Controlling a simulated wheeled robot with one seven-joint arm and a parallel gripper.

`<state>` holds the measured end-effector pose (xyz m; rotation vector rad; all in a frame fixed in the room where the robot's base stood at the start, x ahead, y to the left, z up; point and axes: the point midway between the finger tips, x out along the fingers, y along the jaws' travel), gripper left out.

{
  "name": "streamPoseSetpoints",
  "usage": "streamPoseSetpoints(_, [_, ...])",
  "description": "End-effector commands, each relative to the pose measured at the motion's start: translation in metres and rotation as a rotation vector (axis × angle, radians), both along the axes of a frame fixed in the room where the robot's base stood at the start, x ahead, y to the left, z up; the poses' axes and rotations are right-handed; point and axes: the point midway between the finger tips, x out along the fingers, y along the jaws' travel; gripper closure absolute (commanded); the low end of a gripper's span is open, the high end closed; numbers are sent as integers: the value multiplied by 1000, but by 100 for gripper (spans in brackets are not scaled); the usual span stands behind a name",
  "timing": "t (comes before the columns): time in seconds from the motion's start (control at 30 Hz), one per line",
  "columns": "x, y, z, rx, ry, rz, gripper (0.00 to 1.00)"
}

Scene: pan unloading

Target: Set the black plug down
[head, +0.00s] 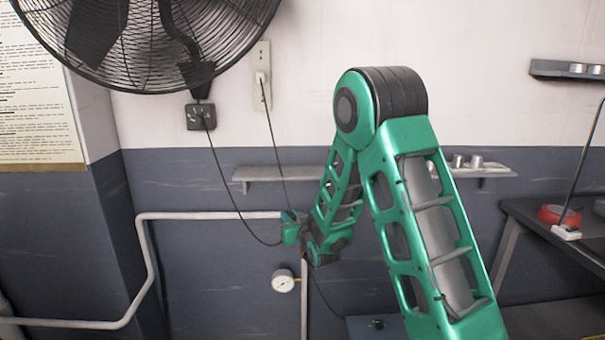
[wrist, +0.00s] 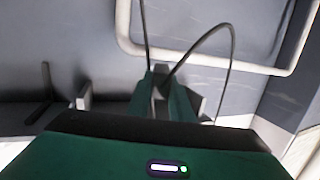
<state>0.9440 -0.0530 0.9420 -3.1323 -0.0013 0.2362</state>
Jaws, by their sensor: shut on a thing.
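My gripper (head: 291,228) is in front of the dark lower wall, left of my bent green arm. Its fingers (wrist: 162,95) are shut on the black plug (wrist: 161,77), a small dark piece between the tips in the wrist view. A black cable curves from the plug and, in the head view, rises to the dark box (head: 200,117) under the fan. Most of the plug is hidden by the fingers, and in the head view I cannot make it out.
A narrow wall shelf (head: 262,173) runs behind my arm. A white pipe (head: 195,215) and a gauge (head: 283,281) are near my gripper. A second cable hangs from the wall socket strip (head: 261,52). The black fan (head: 150,35) is above. A bench (head: 545,225) stands right.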

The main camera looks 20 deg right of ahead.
Motion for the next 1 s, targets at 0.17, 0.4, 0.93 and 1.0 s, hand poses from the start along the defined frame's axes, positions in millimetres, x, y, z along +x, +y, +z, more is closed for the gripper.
streamPoseSetpoints(0.17, [0, -1, 0, 0, 0, -1, 100])
streamPoseSetpoints(0.4, [1, 1, 2, 0, 0, 2, 100])
streamPoseSetpoints(0.93, [-23, 130, 138, -20, 4, 94, 100])
streamPoseSetpoints(1.0, [-30, 141, 153, -20, 1, 96, 100])
